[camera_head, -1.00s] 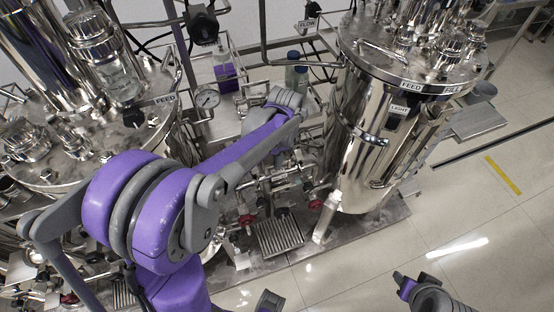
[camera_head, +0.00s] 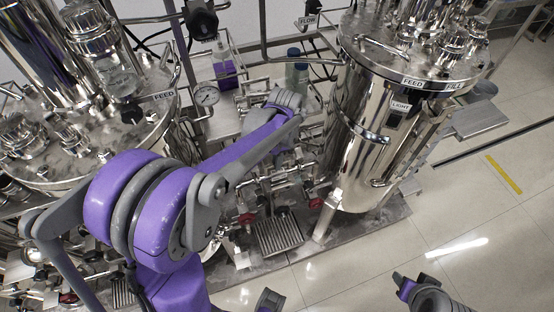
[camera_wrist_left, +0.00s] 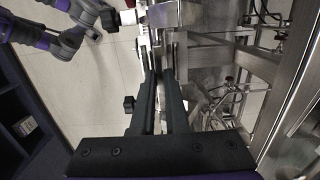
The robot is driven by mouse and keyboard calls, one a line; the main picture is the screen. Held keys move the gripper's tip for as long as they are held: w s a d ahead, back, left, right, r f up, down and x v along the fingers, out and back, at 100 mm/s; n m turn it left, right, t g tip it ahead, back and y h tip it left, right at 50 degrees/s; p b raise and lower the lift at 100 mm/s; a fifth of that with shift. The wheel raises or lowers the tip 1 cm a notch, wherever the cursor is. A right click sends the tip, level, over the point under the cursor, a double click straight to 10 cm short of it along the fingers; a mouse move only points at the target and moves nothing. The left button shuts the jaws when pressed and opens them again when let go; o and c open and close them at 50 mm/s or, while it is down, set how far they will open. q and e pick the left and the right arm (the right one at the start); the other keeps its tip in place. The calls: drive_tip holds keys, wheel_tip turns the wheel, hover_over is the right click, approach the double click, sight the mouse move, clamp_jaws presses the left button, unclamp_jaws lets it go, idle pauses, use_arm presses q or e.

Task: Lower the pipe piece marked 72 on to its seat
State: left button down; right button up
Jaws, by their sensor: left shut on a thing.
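My left gripper (camera_wrist_left: 160,76) shows its two long black fingers in the left wrist view. They are close together, shut on a narrow metallic piece (camera_wrist_left: 160,50) at their tips, which I take for the pipe piece. The fingers and the dark bracket cover much of it, and I cannot read a 72. In the head view my left arm reaches over the valves and pipework (camera_head: 283,185) between the two vessels. Its wrist and forearm hide the jaws and the held piece there. I cannot make out the seat or any gap to it. My right gripper cannot be made out.
A large steel vessel (camera_head: 357,135) marked FEED and LIGHT stands to the right of my left arm. Open tiled floor (camera_head: 480,235) lies to the right.

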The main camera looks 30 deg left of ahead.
use_arm(q)
drive_tip(key=shift+r, duration=0.25)
idle(0.5)
drive_tip(key=shift+f, duration=0.3)
idle(2.1)
drive_tip(key=c, duration=0.8)
unclamp_jaws()
drive_tip(key=shift+c, duration=0.2)
wheel_tip(320, 180, up, 11)
drive_tip(key=shift+w+d+p, duration=0.3)
drive_tip(key=shift+w, duration=0.05)
drive_tip(key=shift+f, duration=0.1)
